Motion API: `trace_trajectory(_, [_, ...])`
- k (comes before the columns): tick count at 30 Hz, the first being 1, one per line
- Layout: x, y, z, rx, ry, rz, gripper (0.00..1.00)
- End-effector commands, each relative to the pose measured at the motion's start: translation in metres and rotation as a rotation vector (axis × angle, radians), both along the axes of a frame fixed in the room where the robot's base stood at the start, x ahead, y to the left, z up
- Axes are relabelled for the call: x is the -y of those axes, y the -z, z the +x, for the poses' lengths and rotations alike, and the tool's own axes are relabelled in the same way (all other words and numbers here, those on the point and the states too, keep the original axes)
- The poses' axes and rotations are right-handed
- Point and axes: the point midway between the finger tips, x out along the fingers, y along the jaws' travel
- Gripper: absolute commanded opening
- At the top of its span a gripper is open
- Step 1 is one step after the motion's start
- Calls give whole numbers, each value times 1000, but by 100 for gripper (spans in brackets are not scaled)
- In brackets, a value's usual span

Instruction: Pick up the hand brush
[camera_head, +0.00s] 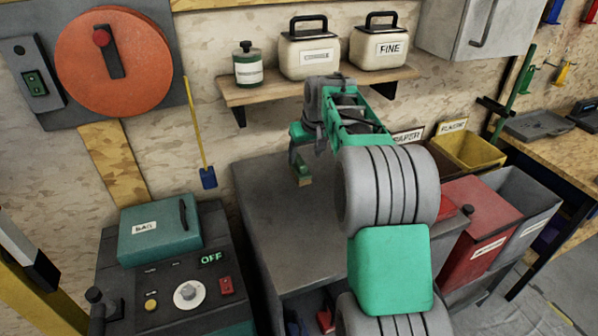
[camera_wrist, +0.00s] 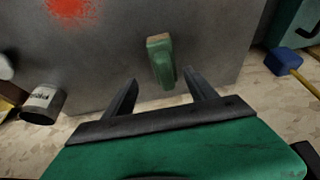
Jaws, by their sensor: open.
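The hand brush (camera_wrist: 162,62) has a green body and a tan-brown end. In the wrist view it lies against the grey table top, ahead of and between the two dark fingers of my gripper (camera_wrist: 160,84). The fingers are apart and I see nothing held between them. In the head view my gripper (camera_head: 300,138) is over the back of the grey table (camera_head: 265,205), near the wall. The brush (camera_head: 304,175) shows there just below it, partly covered by the gripper. The exact gap between fingers and brush cannot be told.
A wall shelf (camera_head: 262,94) with two canisters and a bottle is behind my arm. A blue-headed long tool (camera_head: 208,178) hangs at left, above a control panel (camera_head: 175,290) reading OFF. Red (camera_head: 480,225) and yellow (camera_head: 468,150) bins are at right. Red powder or paint (camera_wrist: 70,8) marks the table.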

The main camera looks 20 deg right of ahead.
Motion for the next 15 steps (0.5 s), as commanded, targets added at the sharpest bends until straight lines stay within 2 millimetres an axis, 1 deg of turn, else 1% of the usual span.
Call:
trace_trajectory(3, [-3, 15, 6, -2, -4, 1, 65])
trace_trajectory(8, [-7, 32, 14, -3, -7, 1, 65])
trace_trajectory(12, [-9, 56, 24, -3, -6, 1, 65])
trace_trajectory(15, [-9, 65, 28, 0, -5, 0, 65])
